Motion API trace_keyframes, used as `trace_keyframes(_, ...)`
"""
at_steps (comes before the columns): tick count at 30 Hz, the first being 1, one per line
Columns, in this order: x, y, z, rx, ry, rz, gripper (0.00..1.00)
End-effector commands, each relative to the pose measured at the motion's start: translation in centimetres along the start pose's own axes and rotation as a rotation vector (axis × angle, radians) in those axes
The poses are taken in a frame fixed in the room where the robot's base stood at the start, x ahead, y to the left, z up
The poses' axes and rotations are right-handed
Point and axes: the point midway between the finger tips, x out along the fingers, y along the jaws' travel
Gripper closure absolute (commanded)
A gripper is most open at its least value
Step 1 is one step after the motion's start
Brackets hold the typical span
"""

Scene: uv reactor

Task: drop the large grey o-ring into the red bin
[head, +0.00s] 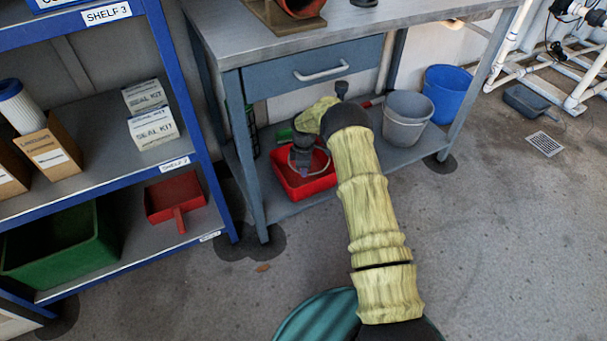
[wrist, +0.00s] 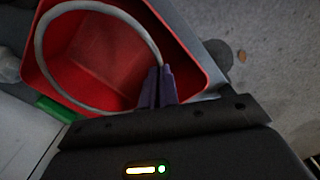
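The large grey o-ring (wrist: 39,48) hangs from my gripper (wrist: 158,88) in the wrist view. The purple fingertips are close together on the ring's right side. The ring lies across the opening of the red bin (wrist: 187,55), and I cannot tell how far above its floor it is. In the head view the red bin (head: 322,186) stands on the lower shelf of the workbench. My gripper (head: 303,172) points down over the bin, with part of the ring visible beside it.
A grey bucket (head: 406,120) and a blue bucket (head: 445,95) stand to the right of the bin. The workbench drawer (head: 312,68) and top are above it. A blue shelf rack (head: 176,80) with boxes stands left. A green object (wrist: 55,108) lies beside the bin.

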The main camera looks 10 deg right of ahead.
Motion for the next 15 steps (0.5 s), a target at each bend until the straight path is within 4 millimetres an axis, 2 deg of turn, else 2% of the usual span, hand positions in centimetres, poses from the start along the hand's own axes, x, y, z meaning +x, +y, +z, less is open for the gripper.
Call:
trace_keyframes(5, -0.05, 0.01, 0.01, 0.000, 0.000, 0.000, 1.00)
trace_keyframes(10, -0.04, 0.00, 0.01, 0.000, 0.000, 0.000, 0.72)
trace_keyframes(15, -0.03, -0.01, 0.02, 0.000, 0.000, 0.000, 0.72)
